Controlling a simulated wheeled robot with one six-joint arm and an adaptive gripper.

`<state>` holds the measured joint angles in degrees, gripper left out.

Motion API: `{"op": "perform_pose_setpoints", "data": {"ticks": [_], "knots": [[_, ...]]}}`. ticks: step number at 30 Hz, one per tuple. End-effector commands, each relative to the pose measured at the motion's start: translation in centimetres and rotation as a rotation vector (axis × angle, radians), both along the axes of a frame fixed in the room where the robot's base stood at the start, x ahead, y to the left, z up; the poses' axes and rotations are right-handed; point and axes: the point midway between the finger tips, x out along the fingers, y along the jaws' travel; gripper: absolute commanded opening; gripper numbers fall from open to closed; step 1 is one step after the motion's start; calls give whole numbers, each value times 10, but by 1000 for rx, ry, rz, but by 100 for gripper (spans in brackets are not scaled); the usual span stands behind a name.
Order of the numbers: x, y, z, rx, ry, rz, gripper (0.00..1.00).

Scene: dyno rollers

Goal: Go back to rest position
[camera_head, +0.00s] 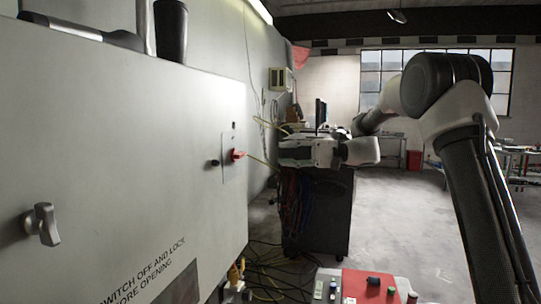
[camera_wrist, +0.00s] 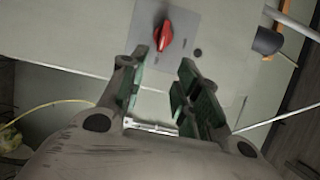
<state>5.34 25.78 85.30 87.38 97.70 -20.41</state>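My gripper (camera_head: 284,152) is held out level in front of the grey cabinet (camera_head: 120,130), pointing left at its face. In the wrist view my gripper (camera_wrist: 163,58) has its two green-lined fingers apart, with nothing between them. A red rotary switch (camera_head: 238,155) sits on a plate on the cabinet face. It also shows in the wrist view (camera_wrist: 165,37), just beyond the fingertips and apart from them. My arm reaches up from the right and bends down to the gripper.
A dark cart (camera_head: 325,215) with hanging cables stands behind my gripper. A silver handle (camera_head: 42,224) juts from the cabinet at left. A red box (camera_head: 368,287) with knobs is at the bottom. Cables lie on the floor. Open floor (camera_head: 395,210) extends to the right.

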Motion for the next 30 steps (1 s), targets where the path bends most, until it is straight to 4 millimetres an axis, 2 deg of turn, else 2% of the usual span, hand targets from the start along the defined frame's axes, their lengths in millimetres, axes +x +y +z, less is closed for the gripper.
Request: {"op": "perform_pose_setpoints", "data": {"ticks": [4,14,16,19,21,23,24,26,30], "knots": [[1,-11,0,-1,0,-1,32],[1,-13,0,-1,5,0,32],[6,-13,-4,-18,31,-21,32],[8,-20,-35,-119,98,-54,32],[3,-27,-68,-206,164,-72,32],[-10,-38,-97,-305,220,-86,32],[-23,-47,-114,-384,252,-97,32],[-48,-63,-135,-512,285,-112,32],[-118,-110,-164,-822,289,-143,32]]}}
